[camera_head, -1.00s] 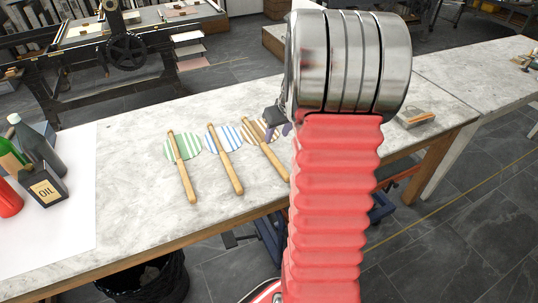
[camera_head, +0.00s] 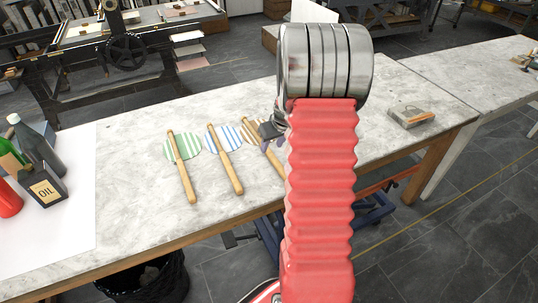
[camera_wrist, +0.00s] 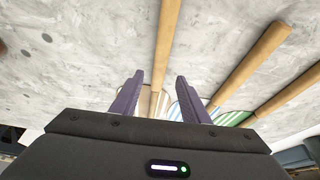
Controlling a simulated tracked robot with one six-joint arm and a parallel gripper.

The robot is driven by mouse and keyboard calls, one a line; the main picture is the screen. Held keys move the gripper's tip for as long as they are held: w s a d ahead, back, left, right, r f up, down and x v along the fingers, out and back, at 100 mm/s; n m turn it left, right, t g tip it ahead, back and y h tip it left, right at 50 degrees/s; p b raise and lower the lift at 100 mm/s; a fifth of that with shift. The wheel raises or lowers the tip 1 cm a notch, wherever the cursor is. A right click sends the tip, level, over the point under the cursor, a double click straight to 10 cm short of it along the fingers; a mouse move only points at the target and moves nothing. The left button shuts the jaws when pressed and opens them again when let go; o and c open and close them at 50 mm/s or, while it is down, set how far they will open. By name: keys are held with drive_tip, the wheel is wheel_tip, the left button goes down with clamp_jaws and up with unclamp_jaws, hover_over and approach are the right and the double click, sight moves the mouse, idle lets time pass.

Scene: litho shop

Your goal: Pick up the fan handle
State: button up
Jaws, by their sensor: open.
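Three striped paddle fans with wooden handles lie side by side on the pale worktop: a green-striped fan (camera_head: 187,185), a blue-striped fan (camera_head: 230,174) and a brown-striped fan (camera_head: 248,128). The brown-striped fan is partly hidden by my gripper and arm. My gripper (camera_head: 270,137) hangs over it with its purple jaws pointing down. In the wrist view my gripper (camera_wrist: 159,78) is open, and the nearest fan handle (camera_wrist: 165,45) runs lengthwise through the gap between the fingers. I cannot tell how far above the handle the fingertips are. The jaws hold nothing.
A grey block (camera_head: 410,115) lies on the worktop (camera_head: 120,185) to the right. A black bin (camera_head: 148,278) stands below the front edge.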

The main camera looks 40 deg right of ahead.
sight(270, 151)
drive_tip(key=shift+f, duration=0.1)
drive_tip(key=shift+x, duration=2.5)
drive_tip(key=shift+c, duration=0.6)
clamp_jaws()
drive_tip(key=shift+d, duration=0.1)
